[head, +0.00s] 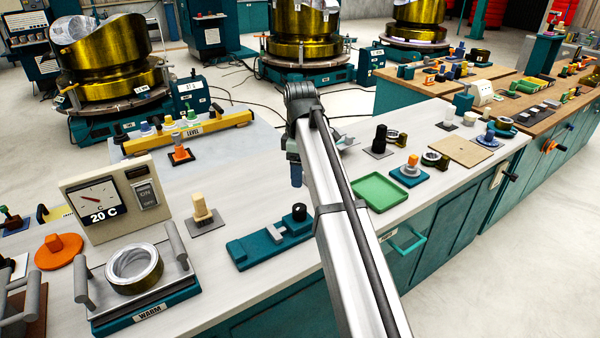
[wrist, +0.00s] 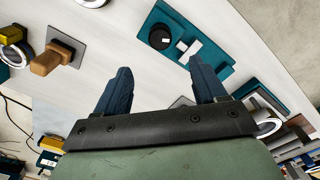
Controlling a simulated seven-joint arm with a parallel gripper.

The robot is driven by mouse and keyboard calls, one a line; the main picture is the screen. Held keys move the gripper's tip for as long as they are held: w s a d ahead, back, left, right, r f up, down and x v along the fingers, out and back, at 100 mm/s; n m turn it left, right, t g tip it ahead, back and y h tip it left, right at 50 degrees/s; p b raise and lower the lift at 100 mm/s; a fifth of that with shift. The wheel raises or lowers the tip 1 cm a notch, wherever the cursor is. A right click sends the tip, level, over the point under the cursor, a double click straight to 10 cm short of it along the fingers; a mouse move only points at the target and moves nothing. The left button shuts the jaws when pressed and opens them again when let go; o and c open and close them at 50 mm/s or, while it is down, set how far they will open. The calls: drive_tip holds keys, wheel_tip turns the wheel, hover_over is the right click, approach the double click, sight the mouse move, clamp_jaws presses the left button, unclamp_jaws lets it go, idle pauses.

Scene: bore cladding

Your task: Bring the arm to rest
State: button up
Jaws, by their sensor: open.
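My gripper (wrist: 160,92) shows in the wrist view with its two dark blue fingers spread wide apart. Nothing is between them. In the head view my gripper (head: 296,175) hangs above the workbench, just behind a teal fixture, and is partly hidden by my own arm. The teal fixture (head: 250,252) lies on the bench with a black knob and a grey block on it. It also shows in the wrist view (wrist: 215,66), beyond the fingertips.
A warming plate (head: 150,308) holding a metal ring (head: 134,268) stands at the front left, beside a temperature gauge box (head: 105,200). A tan peg (head: 202,208) stands left of the fixture. A green tray (head: 380,192) lies right of my arm. Some bare bench surrounds the fixture.

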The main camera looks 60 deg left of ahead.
idle(0.4)
